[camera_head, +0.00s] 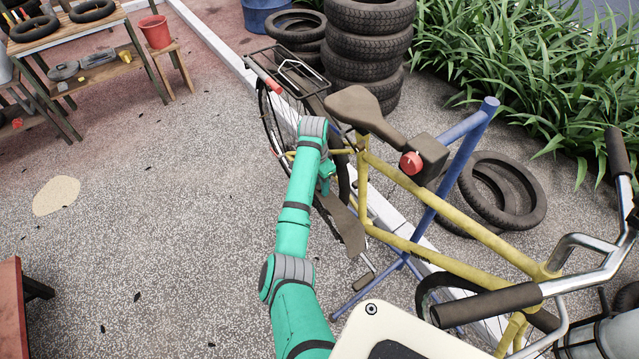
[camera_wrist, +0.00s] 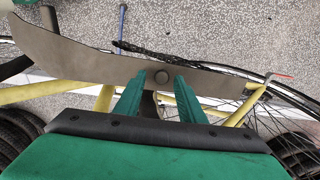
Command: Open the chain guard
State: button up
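The chain guard (camera_head: 345,226) is a long brown-grey plate low on the side of the yellow bicycle. In the wrist view the guard (camera_wrist: 85,52) runs across the picture, with a round dark knob (camera_wrist: 161,77) on its face. My gripper (camera_wrist: 159,80) is open, with its green fingers pointing at the guard, one on each side of the knob. I cannot tell whether the fingers touch the knob or the plate. A dark chain (camera_wrist: 185,58) shows along the guard's edge. In the head view my arm hides most of the gripper (camera_head: 326,188) and the knob.
The yellow bicycle frame (camera_head: 445,262) is held on a blue stand (camera_head: 462,160). Stacked tyres (camera_head: 368,45) stand behind it, with loose tyres (camera_head: 505,190) at the right. A wooden workbench (camera_head: 75,35) is at the far left. The paved floor at left is largely clear.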

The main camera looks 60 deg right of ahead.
notch_tip(320, 180, up, 11)
jog(key=shift+w+a, duration=0.35)
dwell(0.3)
